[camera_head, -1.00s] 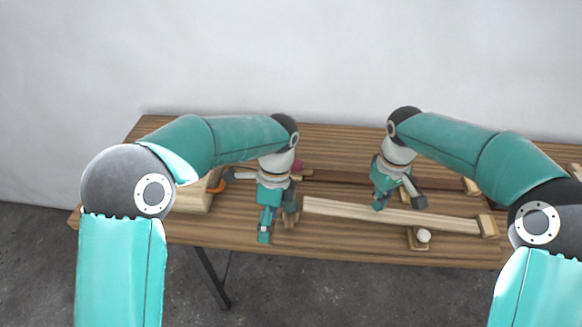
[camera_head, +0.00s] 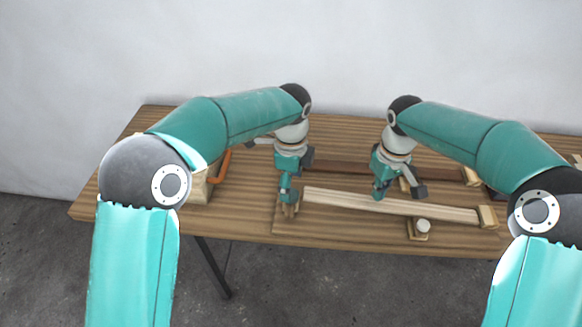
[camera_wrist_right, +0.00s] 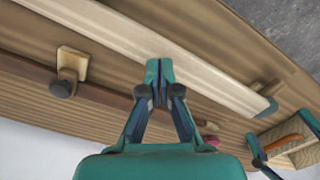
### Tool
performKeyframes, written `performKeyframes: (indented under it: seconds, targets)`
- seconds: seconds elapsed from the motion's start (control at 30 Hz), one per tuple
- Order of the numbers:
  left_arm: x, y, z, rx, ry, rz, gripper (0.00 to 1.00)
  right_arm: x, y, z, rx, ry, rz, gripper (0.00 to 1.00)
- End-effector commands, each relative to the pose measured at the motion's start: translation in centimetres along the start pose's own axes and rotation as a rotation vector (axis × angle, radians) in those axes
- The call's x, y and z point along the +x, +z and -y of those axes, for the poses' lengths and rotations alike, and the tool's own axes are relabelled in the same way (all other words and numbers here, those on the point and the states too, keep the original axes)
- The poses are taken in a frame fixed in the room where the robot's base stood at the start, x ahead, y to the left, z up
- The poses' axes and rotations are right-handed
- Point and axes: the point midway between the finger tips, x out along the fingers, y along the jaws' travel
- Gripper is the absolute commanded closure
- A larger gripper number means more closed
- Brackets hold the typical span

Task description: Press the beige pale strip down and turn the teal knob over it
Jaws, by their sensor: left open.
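The beige pale strip (camera_head: 390,204) lies lengthwise on the table; it also shows in the right wrist view (camera_wrist_right: 180,62). My right gripper (camera_wrist_right: 158,70) is shut, its tips together over the strip's edge; whether they touch it I cannot tell. It also shows in the head view (camera_head: 378,192). My left gripper (camera_head: 287,194) is open, by the strip's left end, above a small wooden bracket (camera_head: 290,210). A teal rounded piece (camera_wrist_right: 268,108) beside that end in the right wrist view looks like the teal knob, though it could be a left fingertip.
A wooden block with a white knob (camera_head: 423,226) stands in front of the strip. A dark knob (camera_wrist_right: 62,88) and a pink knob (camera_wrist_right: 210,128) stand behind it, near a dark brown strip (camera_head: 350,170). A wooden box with an orange handle (camera_head: 223,165) is at left.

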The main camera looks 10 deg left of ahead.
Motion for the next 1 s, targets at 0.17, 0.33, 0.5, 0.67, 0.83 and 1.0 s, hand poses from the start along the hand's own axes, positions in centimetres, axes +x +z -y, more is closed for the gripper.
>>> performKeyframes:
  seconds: [0.17,0.33,0.5,0.67,0.83,1.0]
  targets:
    - [2.6,0.0,0.0,0.0,0.002,0.0,0.28,0.0,0.0,0.0,0.0,0.0,0.0,1.0]
    - [3.7,0.0,0.0,-0.001,0.0,0.0,0.28,0.0,0.0,0.0,0.0,0.0,0.0,1.0]
    - [3.9,0.0,0.0,-0.001,0.0,0.0,0.28,0.0,0.0,0.0,0.0,0.0,0.0,1.0]
    - [3.9,0.0,0.0,-0.001,0.0,0.0,0.3,0.0,0.0,0.0,0.0,0.0,0.0,1.0]
    - [3.9,0.0,0.0,0.0,0.0,0.0,0.58,0.0,0.0,0.0,0.0,0.0,0.0,1.0]
    - [3.9,0.0,0.0,0.0,-0.001,0.0,0.86,0.0,0.0,0.0,0.0,0.0,0.0,1.0]
